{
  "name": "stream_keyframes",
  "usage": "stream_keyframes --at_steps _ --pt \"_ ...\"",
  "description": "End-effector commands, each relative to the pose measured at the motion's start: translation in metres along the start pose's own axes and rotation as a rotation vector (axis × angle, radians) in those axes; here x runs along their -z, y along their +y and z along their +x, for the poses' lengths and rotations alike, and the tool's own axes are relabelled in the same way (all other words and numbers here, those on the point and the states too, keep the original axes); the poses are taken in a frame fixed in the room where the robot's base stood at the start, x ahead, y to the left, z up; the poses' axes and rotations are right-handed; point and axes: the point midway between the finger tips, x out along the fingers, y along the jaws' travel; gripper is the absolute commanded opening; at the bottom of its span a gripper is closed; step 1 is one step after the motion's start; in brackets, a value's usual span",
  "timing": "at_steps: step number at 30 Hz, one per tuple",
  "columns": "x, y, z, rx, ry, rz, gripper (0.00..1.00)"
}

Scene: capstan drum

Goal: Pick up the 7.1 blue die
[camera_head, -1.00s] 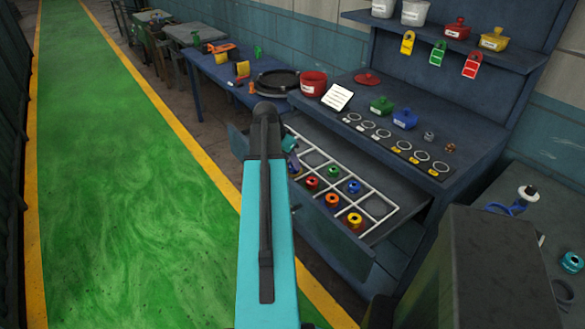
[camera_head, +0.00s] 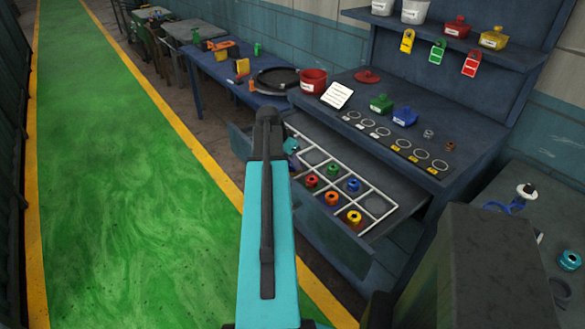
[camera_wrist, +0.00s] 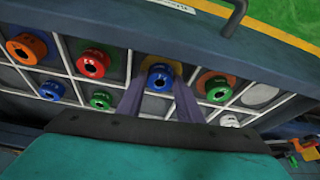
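A blue die (camera_wrist: 160,77) sits in a compartment of the open drawer (camera_head: 330,232), near the drawer's front wall in the wrist view. My gripper (camera_wrist: 160,82) reaches down over it, with one dark finger on each side. I cannot tell whether the fingers touch it. A second blue die (camera_wrist: 52,90) sits in the back row at the left of the wrist view. The number on either die is not readable.
A red die (camera_wrist: 93,63) and a green die (camera_wrist: 218,88) sit in compartments either side of the gripper. The workbench (camera_head: 440,115) stands above the drawer.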

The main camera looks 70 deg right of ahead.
Motion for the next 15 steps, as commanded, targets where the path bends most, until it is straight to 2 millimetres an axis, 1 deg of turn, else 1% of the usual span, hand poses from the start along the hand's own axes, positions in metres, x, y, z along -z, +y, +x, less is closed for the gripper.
stream_keyframes --at_steps 1,4,15 --pt "0.0000 -0.0002 -0.0001 0.000 0.000 0.000 0.19" --pt "-0.0001 -0.0003 -0.0001 0.001 0.000 0.000 0.02" --pt "0.0011 -0.0007 -0.0025 0.001 0.001 0.000 0.02"
